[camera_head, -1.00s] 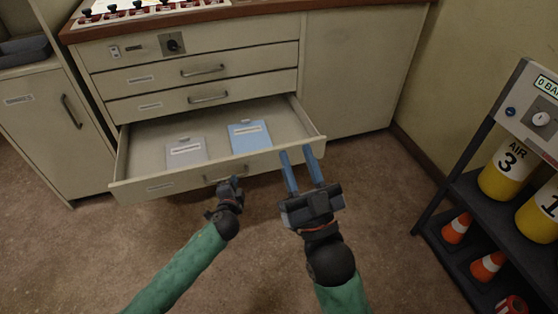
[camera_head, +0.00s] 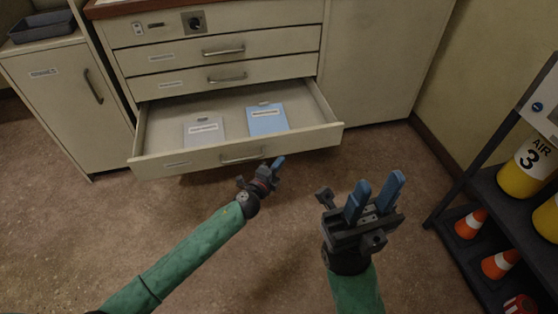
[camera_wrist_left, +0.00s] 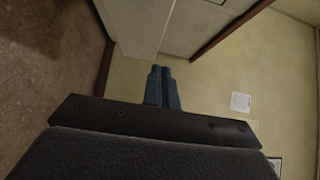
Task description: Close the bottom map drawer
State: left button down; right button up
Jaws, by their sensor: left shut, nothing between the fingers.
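The bottom map drawer (camera_head: 300,137) is pulled out of the cabinet in the head view. Inside lie a grey folder (camera_head: 203,133) and a blue folder (camera_head: 267,119). Its bar handle (camera_head: 241,157) is on the front face. My left gripper (camera_head: 279,162) is just in front of and below the drawer front, right of the handle. Its fingers are together and hold nothing; contact with the drawer cannot be told. In the left wrist view the shut blue fingers (camera_wrist_left: 162,86) point toward a wall. My right gripper (camera_head: 375,197) is open and empty, in front of the drawer's right side.
Two shut drawers (camera_head: 225,63) sit above the open one. A side cabinet (camera_head: 69,105) stands at the left. A dark rack (camera_head: 470,190) with yellow cylinders (camera_head: 524,172) and orange cones (camera_head: 471,223) stands at the right. The floor (camera_head: 270,240) in front is clear.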

pick_arm(q)
send_near(293, 134)
jog(key=w+d, duration=0.1)
jog(key=d, duration=0.3)
jog(key=w, duration=0.1)
jog(key=w+a+b, duration=0.1)
jog(key=w, duration=0.1)
jog(key=shift+w+a+b, duration=0.15)
jog(key=shift+w+b, duration=0.15)
jog(key=shift+w, duration=0.3)
